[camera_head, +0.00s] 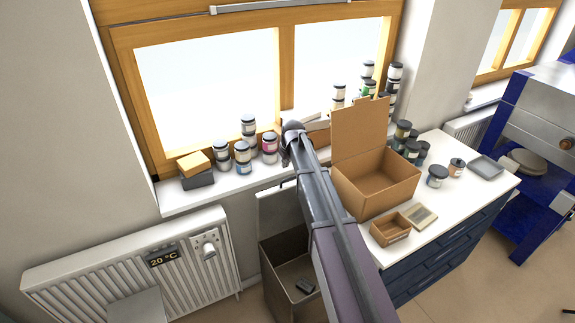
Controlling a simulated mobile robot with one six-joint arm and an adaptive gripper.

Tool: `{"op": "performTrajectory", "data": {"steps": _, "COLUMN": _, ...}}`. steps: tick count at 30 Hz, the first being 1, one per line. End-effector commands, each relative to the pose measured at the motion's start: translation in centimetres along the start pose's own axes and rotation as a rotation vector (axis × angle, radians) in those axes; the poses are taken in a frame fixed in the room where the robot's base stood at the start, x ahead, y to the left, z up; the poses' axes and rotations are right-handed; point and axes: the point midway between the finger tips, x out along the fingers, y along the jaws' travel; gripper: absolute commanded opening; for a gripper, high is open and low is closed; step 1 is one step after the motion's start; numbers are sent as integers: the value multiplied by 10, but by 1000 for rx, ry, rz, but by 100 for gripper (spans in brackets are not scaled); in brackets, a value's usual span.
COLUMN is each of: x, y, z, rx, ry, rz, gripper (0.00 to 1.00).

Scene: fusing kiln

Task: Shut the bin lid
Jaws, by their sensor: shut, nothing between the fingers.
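The bin (277,292) is a grey-brown, square, open-topped container on the floor, left of the cabinet. Its pale lid (277,207) stands upright at the back, below the windowsill, so the bin is open. A small dark object (305,286) lies inside. My arm crosses the middle of the view from the bottom up to the sill and hides the right part of the bin and lid. The fingers of my gripper cannot be made out; my arm hides that area.
A white radiator (130,265) stands left of the bin. More jars (248,135) line the windowsill. A blue kiln stand (530,190) is at far right.

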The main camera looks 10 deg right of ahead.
Motion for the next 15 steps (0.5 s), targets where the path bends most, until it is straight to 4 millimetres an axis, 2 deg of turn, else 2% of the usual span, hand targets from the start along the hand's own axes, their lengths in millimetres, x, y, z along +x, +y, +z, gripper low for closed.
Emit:
{"op": "performTrajectory", "data": {"steps": 1, "x": 8, "y": 0, "z": 1, "rx": 0, "ry": 0, "rz": 0, "gripper": 0}}
{"op": "performTrajectory", "data": {"steps": 7, "x": 24, "y": 0, "z": 1, "rx": 0, "ry": 0, "rz": 0, "gripper": 0}}
{"op": "performTrajectory", "data": {"steps": 9, "x": 15, "y": -1, "z": 13, "rx": 1, "ry": 0, "rz": 0, "gripper": 0}}
{"op": "performTrajectory", "data": {"steps": 15, "x": 8, "y": 0, "z": 32, "rx": 1, "ry": 0, "rz": 0, "gripper": 0}}
